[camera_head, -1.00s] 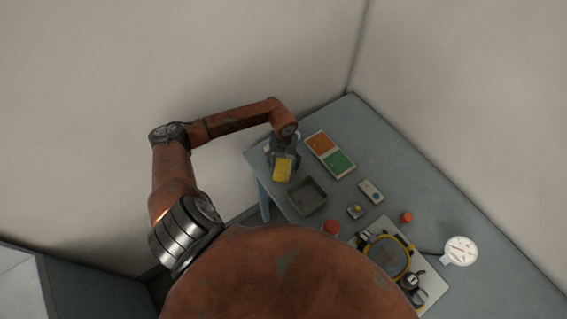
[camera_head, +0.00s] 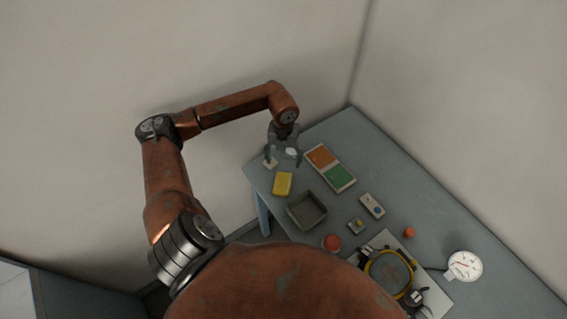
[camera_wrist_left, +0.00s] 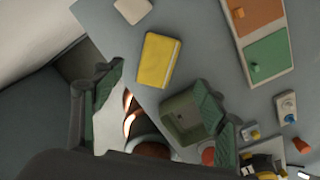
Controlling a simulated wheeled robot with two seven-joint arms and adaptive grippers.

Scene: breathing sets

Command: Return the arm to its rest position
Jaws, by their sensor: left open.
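My left gripper (camera_head: 283,158) is open and empty above the far left corner of the table, with its fingers spread apart. In the left wrist view the open fingers (camera_wrist_left: 160,76) show at both sides, with nothing between them. A yellow block (camera_head: 283,184) lies on the table just below the gripper in the head view; it also shows in the left wrist view (camera_wrist_left: 158,60), apart from the fingers. My left arm reaches in from the left, bent at the elbow. My right gripper is not in view.
The grey-blue table (camera_head: 420,190) holds a dark open tray (camera_head: 291,212), an orange and green panel (camera_head: 331,168), a red round thing (camera_head: 332,242), a small button box (camera_head: 372,206), a yellow-ringed device (camera_head: 389,272) and a white dial gauge (camera_head: 464,266). Walls stand behind.

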